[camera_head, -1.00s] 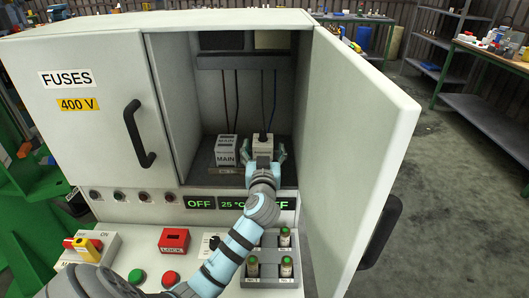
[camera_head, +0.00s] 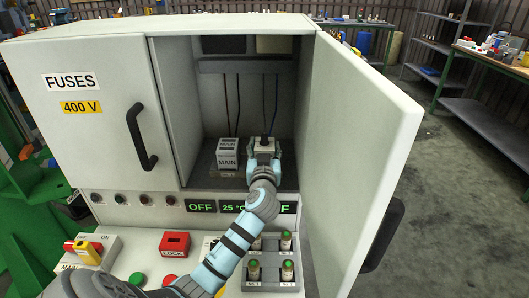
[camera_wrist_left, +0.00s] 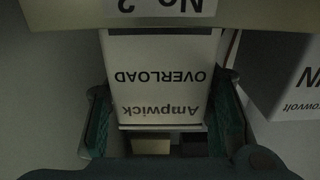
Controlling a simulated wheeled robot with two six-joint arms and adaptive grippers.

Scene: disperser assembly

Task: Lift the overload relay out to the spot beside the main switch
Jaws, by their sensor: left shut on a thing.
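The gripper also shows in the left wrist view (camera_wrist_left: 164,125). My right gripper is not in view.
The open cabinet door (camera_head: 360,150) bounds the right side. The closed fuses door (camera_head: 85,110) with its black handle (camera_head: 140,135) bounds the left. Below are a red lock block (camera_head: 174,244) and a grey fuse tray (camera_head: 272,285). Wires hang behind the relay.

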